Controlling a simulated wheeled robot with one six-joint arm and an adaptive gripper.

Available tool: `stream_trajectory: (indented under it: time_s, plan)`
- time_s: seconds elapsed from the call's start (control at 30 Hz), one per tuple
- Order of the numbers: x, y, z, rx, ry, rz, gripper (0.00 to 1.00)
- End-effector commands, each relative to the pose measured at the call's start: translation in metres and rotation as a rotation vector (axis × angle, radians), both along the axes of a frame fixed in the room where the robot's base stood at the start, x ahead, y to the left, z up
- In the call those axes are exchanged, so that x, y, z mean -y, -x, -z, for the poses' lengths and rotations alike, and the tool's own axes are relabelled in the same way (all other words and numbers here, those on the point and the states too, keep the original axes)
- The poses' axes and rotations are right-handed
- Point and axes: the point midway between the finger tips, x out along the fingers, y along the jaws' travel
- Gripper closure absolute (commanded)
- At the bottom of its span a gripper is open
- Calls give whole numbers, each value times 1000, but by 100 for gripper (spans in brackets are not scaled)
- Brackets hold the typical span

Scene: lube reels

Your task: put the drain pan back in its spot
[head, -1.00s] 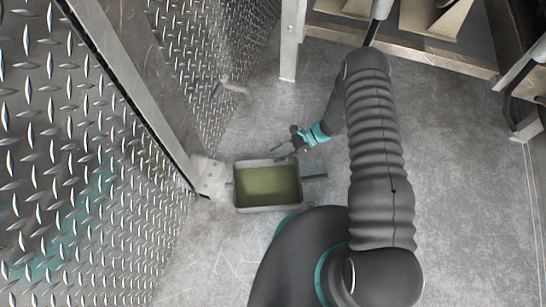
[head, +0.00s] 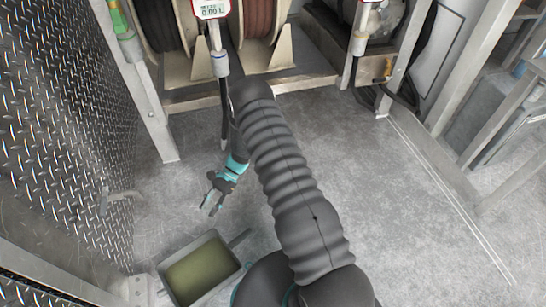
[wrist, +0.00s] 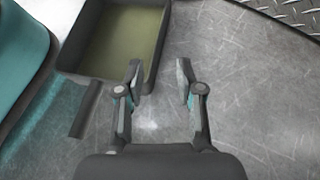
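The drain pan (head: 213,238) is a grey rectangular tray with greenish-yellow liquid or a coloured bottom inside.
A diamond-plate wall (head: 60,130) runs along the left, with a metal post and bracket (head: 118,196). Hose reels (head: 270,30) stand at the back behind a low beam. A nozzle hangs near my arm (head: 220,65). The floor to the right (head: 390,200) is clear.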

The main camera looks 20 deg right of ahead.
Motion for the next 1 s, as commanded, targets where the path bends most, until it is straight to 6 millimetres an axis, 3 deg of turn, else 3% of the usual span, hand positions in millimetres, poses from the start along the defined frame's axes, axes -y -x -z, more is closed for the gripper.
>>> stream_trajectory:
  time_s: [0.1, 0.47, 0.77, 1.0]
  plan:
    - [8, -11, -47, 91, 19, -51, 63]
    - [36, -14, -173, 354, 97, -208, 63]
    - [62, 7, -267, 571, 180, -335, 63]
    - [84, 37, -330, 738, 260, -434, 63]
